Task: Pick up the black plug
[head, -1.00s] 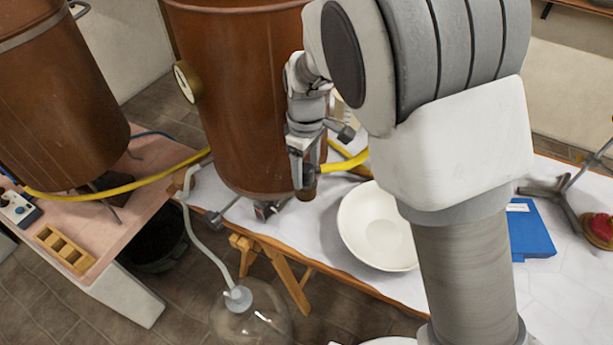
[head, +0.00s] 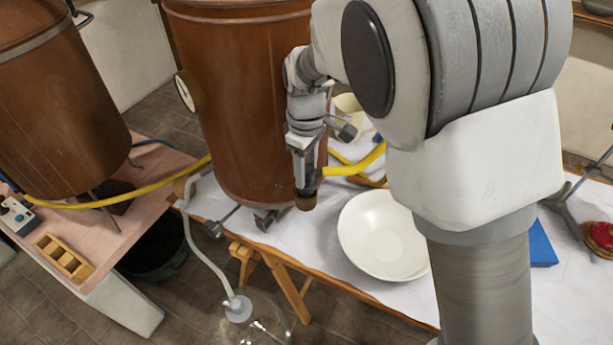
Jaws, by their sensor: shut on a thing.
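My gripper (head: 304,182) points down in front of the large copper-brown vessel, just left of the white bowl. Its jaws are shut on a small dark, brownish plug (head: 305,202), whose lower end shows below the fingertips. The upper part of the plug is hidden by the fingers. The plug looks to be held near the white table's front side; I cannot tell whether it touches anything below.
The copper vessel (head: 250,100) stands close behind my gripper. A white bowl (head: 385,262), yellow hose (head: 355,165) and blue box (head: 541,245) lie on the white table (head: 325,265). A glass flask (head: 255,325) with a grey tube stands below the table edge.

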